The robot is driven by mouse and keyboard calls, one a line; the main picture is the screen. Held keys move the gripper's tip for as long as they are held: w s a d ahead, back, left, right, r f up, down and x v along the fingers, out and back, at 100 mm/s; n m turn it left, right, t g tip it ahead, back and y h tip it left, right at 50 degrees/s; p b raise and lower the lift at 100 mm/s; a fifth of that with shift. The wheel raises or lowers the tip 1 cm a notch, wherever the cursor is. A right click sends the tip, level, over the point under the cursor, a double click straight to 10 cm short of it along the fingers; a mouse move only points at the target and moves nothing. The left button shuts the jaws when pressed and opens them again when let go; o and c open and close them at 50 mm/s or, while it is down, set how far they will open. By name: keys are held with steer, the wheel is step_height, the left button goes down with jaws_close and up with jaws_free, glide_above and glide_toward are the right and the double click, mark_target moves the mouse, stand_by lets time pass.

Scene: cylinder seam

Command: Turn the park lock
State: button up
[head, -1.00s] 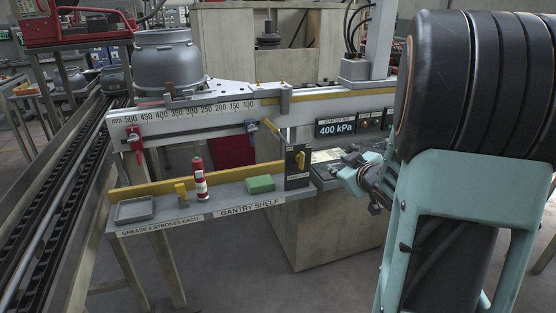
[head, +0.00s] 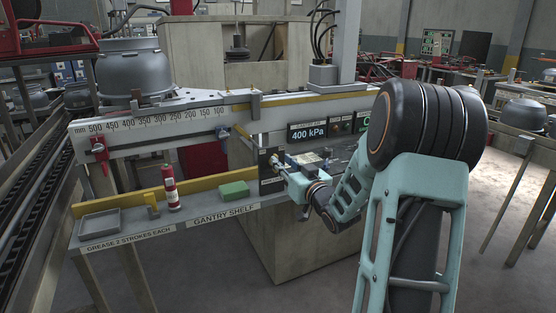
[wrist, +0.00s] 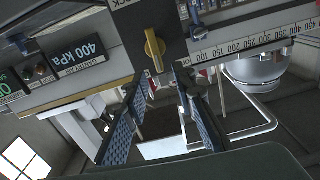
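The park lock is a yellow knob (wrist: 153,48) on a dark plate (wrist: 148,18) with a partly visible "LOCK" label. In the head view the plate (head: 265,184) stands at the right end of the gantry shelf, and my gripper (head: 277,161) is right in front of it, largely hiding the knob. In the wrist view my gripper (wrist: 162,84) is open, with blue ribbed pads on both fingers. The knob shows just beyond the fingertips, nearer the left one. I cannot tell whether either finger touches it. Nothing is held.
The gantry shelf (head: 205,222) carries a grey tray (head: 100,224), a red grease tube (head: 171,188) and a green block (head: 234,190). A scale beam (head: 160,124) runs above. A pressure display (head: 308,133) reads 400 kPa.

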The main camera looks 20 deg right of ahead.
mark_target(277, 157)
steer(key=shift+w+a, duration=0.1)
steer(key=shift+w, duration=1.75)
jaws_close()
